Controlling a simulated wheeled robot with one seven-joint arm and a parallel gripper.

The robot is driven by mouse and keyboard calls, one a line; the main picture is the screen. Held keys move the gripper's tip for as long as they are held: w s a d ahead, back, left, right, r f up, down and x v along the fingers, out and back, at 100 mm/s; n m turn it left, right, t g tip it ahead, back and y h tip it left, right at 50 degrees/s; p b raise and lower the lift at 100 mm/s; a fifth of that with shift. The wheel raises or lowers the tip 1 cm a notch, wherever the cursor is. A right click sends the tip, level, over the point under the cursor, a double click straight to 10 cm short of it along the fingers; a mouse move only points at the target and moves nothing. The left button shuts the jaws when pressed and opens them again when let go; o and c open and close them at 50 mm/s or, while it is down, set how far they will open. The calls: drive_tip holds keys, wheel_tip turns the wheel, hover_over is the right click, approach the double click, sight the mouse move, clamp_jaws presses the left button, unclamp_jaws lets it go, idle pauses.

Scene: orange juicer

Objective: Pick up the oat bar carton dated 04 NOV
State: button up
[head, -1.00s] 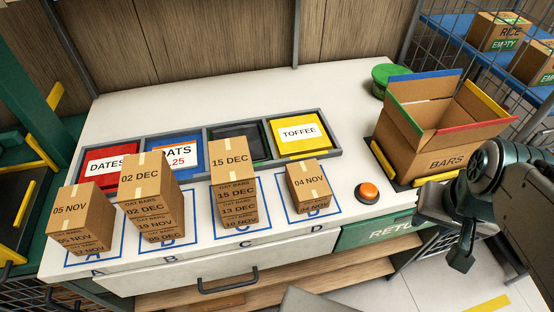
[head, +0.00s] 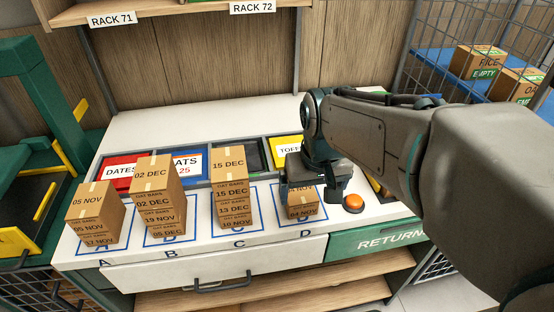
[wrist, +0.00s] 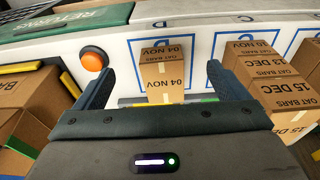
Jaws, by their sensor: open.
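The oat bar carton dated 04 NOV (head: 302,205) is a brown box in bay D. My gripper (head: 311,175) is over it in the head view and hides much of its top. In the wrist view the carton (wrist: 163,88) shows 04 NOV on its top and front. It lies between my two open fingers (wrist: 160,70) as seen there, with a gap on each side. I cannot tell how far the fingertips are above it.
Stack C (head: 232,195) stands close beside bay D, near one finger in the wrist view. Stacks B (head: 157,195) and A (head: 95,212) are further left. An orange button (head: 353,203) is right of the carton. The BARS box (wrist: 30,105) shows in the wrist view.

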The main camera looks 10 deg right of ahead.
wheel_tip(320, 180, up, 2)
drive_tip(key=g+p, duration=0.2)
hover_over(298, 192)
drive_tip(key=w, duration=0.1)
drive_tip(key=f, duration=0.8)
drive_tip(key=shift+w+d, duration=0.2)
drive_tip(key=shift+d, duration=0.1)
drive_tip(key=shift+w+f, duration=0.1)
drive_tip(key=shift+f, duration=2.6)
drive_tip(key=shift+c, duration=0.3)
drive_tip(key=c, duration=1.1)
drive_tip(key=shift+r, duration=0.1)
